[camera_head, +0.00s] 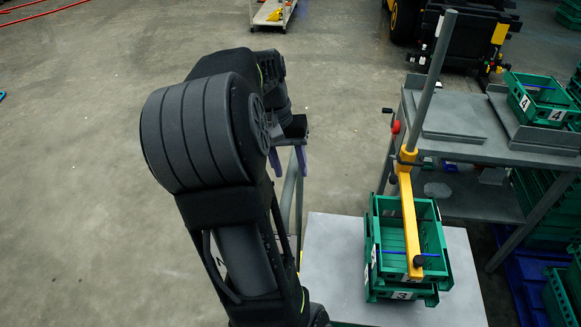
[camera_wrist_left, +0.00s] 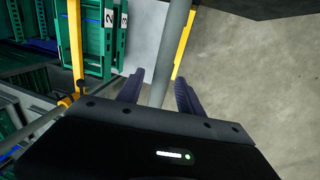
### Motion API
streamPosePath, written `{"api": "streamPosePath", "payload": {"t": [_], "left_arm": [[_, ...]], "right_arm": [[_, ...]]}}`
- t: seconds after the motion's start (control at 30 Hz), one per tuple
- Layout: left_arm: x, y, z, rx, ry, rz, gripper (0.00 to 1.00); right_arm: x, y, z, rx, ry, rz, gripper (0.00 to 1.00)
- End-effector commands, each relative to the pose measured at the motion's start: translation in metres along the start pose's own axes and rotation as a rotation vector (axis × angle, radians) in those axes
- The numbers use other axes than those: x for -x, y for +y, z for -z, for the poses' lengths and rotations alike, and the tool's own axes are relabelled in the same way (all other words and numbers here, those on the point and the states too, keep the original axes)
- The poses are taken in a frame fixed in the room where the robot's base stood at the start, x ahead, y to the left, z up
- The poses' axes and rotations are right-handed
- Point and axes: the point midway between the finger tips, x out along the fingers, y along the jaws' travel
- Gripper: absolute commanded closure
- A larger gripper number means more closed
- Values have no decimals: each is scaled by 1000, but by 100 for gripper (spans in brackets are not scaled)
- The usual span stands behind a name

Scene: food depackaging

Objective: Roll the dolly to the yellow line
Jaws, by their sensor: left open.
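The dolly is a grey flat platform (camera_head: 325,250) at the lower middle of the head view, with a grey tubular handle (camera_head: 288,195) at its left side. Stacked green crates (camera_head: 372,262) stand on it. My left gripper (camera_head: 288,160) is at the top of the handle, its dark purple fingers pointing down. In the left wrist view the open fingers (camera_wrist_left: 158,92) are on either side of a grey bar (camera_wrist_left: 165,60); I cannot tell whether they touch it. A yellow strip (camera_wrist_left: 182,45) shows beside the bar; I cannot tell whether it is the yellow line. My right gripper is out of view.
A grey workbench (camera_head: 470,135) with a post and a yellow arm (camera_head: 408,200) reaching over the crates stands at the right. A yellow and black vehicle (camera_head: 470,40) and a white cart (camera_head: 272,14) are at the back. Open concrete floor (camera_head: 80,180) lies left. Red lines (camera_head: 40,14) cross the far left.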

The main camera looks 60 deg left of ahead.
Motion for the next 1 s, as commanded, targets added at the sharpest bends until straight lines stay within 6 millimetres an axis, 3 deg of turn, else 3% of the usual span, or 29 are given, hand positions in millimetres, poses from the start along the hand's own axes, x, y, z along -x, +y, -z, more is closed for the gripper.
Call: {"api": "streamPosePath", "payload": {"t": [0.3,0.5,1.0], "left_arm": [[48,0,0,-1,3,-1,56],[70,0,0,0,1,-1,56],[72,0,0,0,-1,-1,56]], "right_arm": [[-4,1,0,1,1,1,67],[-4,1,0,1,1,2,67],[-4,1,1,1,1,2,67]]}}
